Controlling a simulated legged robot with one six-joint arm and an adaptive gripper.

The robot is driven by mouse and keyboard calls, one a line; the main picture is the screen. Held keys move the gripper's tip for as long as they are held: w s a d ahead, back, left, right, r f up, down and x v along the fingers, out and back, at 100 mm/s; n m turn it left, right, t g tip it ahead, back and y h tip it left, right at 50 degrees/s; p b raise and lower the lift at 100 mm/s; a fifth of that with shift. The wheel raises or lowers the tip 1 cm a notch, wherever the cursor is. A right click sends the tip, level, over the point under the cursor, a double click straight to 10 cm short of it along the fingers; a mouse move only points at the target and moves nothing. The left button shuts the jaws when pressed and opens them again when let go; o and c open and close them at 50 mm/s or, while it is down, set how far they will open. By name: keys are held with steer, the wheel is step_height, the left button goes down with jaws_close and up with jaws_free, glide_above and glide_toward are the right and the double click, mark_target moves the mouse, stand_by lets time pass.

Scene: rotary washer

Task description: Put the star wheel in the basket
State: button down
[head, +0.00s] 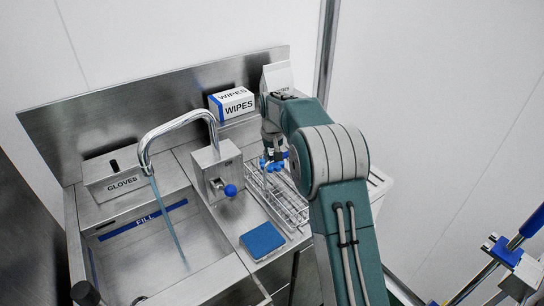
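The wire basket (290,211) stands on the steel counter, to the right of the tap. My gripper (272,158) points down over the basket's far end. A small blue piece (264,164) with an uneven outline shows at the fingertips; it may be the star wheel, but it is too small to be sure. I cannot tell whether the fingers are closed on it or how high it is above the basket floor. My own arm hides part of the basket's right side.
A curved tap (178,122) runs water into the sink (150,258) on the left. A steel box with a blue knob (230,190) stands beside the basket. A blue pad (262,240) lies in front.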

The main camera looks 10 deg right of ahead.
mark_target(273, 164)
steer(key=shift+f, duration=0.6)
steer(key=c, duration=0.5)
jaws_free()
steer(key=shift+c, duration=0.2)
step_height(273, 164, up, 13)
steer(key=s, duration=0.1)
steer(key=s+r+t, duration=0.1)
steer(key=s+r, duration=0.6)
steer(key=s, duration=0.2)
steer(key=s+t, duration=0.2)
steer(key=s, duration=1.9)
steer(key=s+f+t, duration=0.1)
steer(key=s+f, duration=0.4)
steer(key=s, duration=0.5)
